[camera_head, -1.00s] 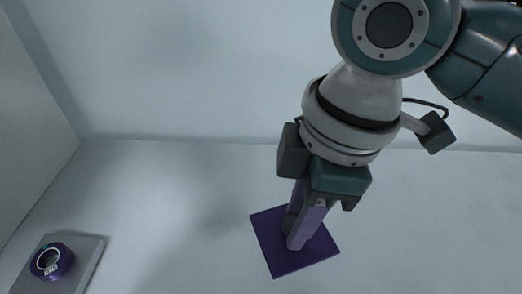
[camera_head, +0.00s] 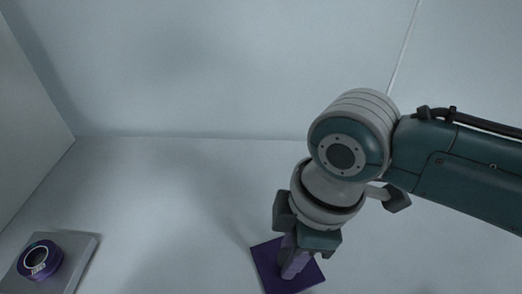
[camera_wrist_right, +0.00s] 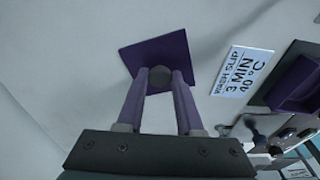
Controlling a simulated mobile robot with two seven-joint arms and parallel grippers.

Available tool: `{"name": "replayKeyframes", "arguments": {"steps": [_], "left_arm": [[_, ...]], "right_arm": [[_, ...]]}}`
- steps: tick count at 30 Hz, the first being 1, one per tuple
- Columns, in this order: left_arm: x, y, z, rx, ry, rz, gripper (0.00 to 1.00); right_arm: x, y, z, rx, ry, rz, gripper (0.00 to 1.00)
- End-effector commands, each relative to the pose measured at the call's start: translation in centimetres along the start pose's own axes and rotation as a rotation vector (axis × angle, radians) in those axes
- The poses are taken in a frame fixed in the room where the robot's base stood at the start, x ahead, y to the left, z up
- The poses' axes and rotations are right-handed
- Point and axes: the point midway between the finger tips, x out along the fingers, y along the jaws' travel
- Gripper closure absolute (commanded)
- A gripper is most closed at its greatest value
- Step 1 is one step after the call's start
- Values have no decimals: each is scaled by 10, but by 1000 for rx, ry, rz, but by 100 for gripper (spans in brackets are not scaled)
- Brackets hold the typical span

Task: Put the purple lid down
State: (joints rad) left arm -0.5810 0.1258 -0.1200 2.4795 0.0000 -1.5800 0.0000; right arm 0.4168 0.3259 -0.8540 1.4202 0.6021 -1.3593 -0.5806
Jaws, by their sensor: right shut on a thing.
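The purple lid (camera_head: 262,262) is a flat square plate with a dark round knob in its middle. It is in the lower middle of the head view, and its lower edge is near the frame's bottom. My right gripper (camera_head: 292,268) comes down over it with its purple fingers. In the right wrist view the right gripper (camera_wrist_right: 160,85) is shut on the knob of the lid (camera_wrist_right: 150,54). I cannot tell whether the lid touches the white surface beneath it. My left gripper is not in view.
A purple ring-shaped item (camera_head: 40,260) with white lettering sits on a grey block (camera_head: 82,250) at the lower left. A sign (camera_wrist_right: 242,75) reads "WASH SLIP 3 MIN 40 °C". A dark purple open container (camera_wrist_right: 298,88) and equipment stand at the right.

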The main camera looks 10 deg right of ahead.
Motion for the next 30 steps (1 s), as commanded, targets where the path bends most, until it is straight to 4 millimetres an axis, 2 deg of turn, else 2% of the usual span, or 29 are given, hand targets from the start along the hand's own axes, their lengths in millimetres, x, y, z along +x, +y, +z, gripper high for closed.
{"name": "replayKeyframes", "arguments": {"steps": [1, 2, 9, 17, 20, 23, 30], "left_arm": [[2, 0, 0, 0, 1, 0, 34], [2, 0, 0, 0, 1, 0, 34], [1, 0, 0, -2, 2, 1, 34], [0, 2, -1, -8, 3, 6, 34], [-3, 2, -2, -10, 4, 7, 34], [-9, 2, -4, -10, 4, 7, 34], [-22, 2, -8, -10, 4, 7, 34]], "right_arm": [[3, 0, 0, 0, 0, 0, 100], [3, 0, 0, 0, 0, 0, 63], [2, 0, 0, 0, 0, 0, 36], [1, 0, 0, 0, 0, 0, 34], [-6, 0, -1, -1, 2, 1, 34], [-23, 1, -1, 0, 2, 2, 34], [-78, 1, -1, -2, 2, 3, 34]]}}
